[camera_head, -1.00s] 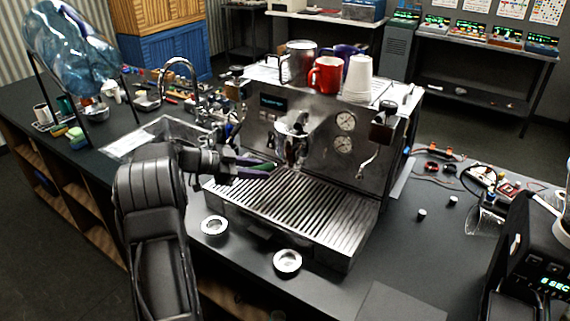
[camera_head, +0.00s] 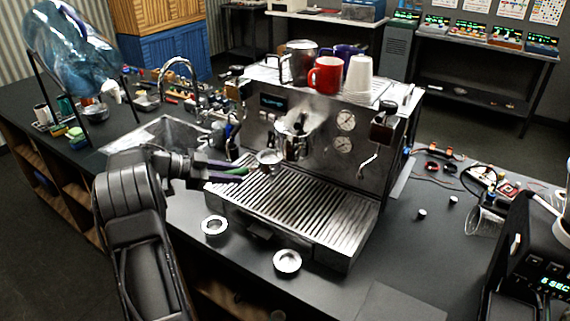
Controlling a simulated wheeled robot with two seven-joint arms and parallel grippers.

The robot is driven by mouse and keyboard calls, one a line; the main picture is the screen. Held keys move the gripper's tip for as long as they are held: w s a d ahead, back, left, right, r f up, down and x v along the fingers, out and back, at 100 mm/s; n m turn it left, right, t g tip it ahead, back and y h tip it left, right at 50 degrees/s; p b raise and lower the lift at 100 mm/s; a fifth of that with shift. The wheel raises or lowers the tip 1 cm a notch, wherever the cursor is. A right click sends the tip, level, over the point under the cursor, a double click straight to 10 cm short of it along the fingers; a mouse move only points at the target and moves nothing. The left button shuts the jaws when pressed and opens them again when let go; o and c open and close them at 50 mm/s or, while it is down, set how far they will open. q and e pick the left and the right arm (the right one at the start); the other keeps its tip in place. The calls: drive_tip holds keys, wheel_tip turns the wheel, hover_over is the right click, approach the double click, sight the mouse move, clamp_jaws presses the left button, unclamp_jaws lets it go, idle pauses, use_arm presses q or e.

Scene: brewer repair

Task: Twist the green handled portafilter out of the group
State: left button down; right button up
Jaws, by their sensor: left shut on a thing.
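The green handled portafilter (camera_head: 268,159) is held over the drip tray of the espresso machine, its round metal basket apart from the group (camera_head: 293,138) and lower to its left. My left gripper (camera_head: 236,172) is shut on the green handle, with its purple-edged fingers around it. Much of the handle is hidden between the fingers. The espresso machine (camera_head: 270,133) stands upright on the counter. My right gripper does not show.
Two round metal baskets (camera_head: 214,225) and (camera_head: 288,261) lie on the counter in front of the machine. Cups, including a red mug (camera_head: 325,75), stand on top. A sink (camera_head: 165,135) is behind my left arm. A black grinder (camera_head: 535,250) stands at the right.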

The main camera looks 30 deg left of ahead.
use_arm(q)
drive_tip(key=shift+s+a, duration=0.9)
drive_tip(key=shift+s, duration=0.2)
drive_tip(key=shift+s+a, duration=0.9)
drive_tip(key=shift+s, duration=0.15)
drive_tip(key=shift+w, duration=0.1)
